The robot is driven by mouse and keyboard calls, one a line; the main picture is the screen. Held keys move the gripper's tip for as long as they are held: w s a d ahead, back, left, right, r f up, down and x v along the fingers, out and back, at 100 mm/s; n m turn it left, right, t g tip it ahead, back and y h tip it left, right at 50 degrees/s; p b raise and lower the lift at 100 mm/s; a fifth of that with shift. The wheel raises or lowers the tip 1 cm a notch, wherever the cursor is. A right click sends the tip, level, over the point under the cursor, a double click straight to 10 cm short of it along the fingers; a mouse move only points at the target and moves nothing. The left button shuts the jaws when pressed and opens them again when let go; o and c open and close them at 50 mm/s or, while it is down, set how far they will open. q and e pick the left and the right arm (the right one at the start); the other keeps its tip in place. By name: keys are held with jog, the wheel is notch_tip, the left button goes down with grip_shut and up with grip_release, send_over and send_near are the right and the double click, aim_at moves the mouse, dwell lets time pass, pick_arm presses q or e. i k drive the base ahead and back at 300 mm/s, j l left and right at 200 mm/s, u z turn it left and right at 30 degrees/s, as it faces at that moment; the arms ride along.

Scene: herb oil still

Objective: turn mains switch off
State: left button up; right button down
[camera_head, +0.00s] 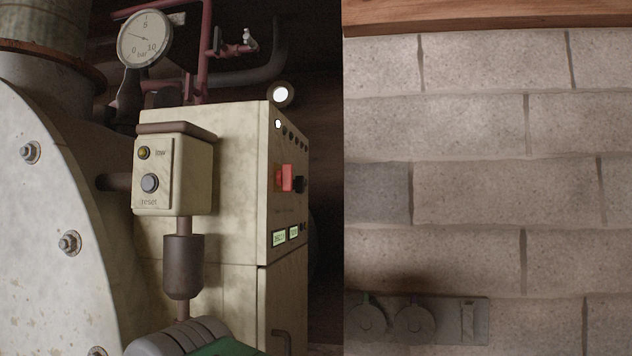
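A cream metal cabinet (236,225) stands left of centre, its right side face seen at a steep angle. On that side face is a red switch (287,178) with a black knob (299,184) beside it. The red switch may be the mains switch, but no label is readable and its position cannot be told. A grey wall plate (477,338) at the lower right carries two round fittings (415,323) and a small rectangular part that may be a switch. Neither of my grippers shows in the head view.
A small control box (193,176) with a yellow lamp and a grey reset button projects before the cabinet. A pressure gauge (145,38) hangs above. A large bolted metal vessel (40,220) fills the left. The block wall (500,130) at right is mostly bare.

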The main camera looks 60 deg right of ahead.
aim_at(283, 176)
jog(key=z, duration=1.65)
